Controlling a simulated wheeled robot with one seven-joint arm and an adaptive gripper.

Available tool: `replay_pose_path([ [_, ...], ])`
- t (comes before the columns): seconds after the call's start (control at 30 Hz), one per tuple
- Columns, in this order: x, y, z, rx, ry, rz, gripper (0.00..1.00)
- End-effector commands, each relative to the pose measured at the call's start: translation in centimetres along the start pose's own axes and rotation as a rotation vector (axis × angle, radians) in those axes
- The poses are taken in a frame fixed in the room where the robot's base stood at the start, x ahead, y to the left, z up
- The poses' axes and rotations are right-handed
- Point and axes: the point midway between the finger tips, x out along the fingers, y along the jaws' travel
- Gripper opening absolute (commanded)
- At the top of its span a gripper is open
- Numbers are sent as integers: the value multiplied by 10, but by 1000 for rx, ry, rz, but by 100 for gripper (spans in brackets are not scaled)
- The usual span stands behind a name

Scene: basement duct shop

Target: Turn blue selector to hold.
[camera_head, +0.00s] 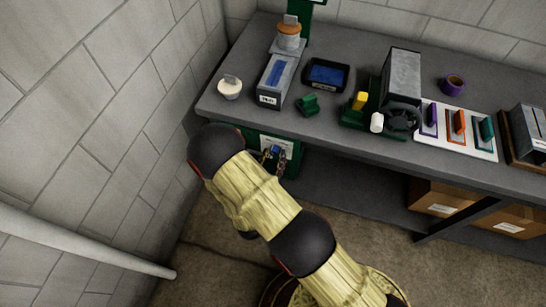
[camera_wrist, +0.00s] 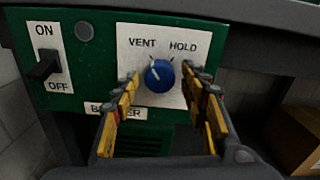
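The blue selector (camera_wrist: 159,76) is a round knob on a white plate (camera_wrist: 201,41) marked VENT at left and HOLD at right. Its pale pointer mark seems to lean up and left, toward VENT. My gripper (camera_wrist: 161,78) is open, one yellow finger on each side of the knob. The right fingertip is close to the knob; I cannot tell whether either finger touches it. In the head view my gripper (camera_head: 272,157) is at the green panel (camera_head: 295,146) under the bench edge, partly hidden by my arm.
A black toggle switch (camera_wrist: 46,65) marked ON and OFF is left of the selector. The bench (camera_head: 235,101) overhangs the panel and carries bins, a vise-like machine and a tool rack. Cardboard boxes (camera_head: 443,198) sit below at right. A block wall (camera_head: 110,80) is close at left.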

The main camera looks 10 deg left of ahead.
Motion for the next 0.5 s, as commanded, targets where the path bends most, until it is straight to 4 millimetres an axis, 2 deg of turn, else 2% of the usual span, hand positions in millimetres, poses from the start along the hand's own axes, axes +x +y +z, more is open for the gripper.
replay_pose_path([
  [0.5, 0, 0, 0, 0, 0, 0, 12],
])
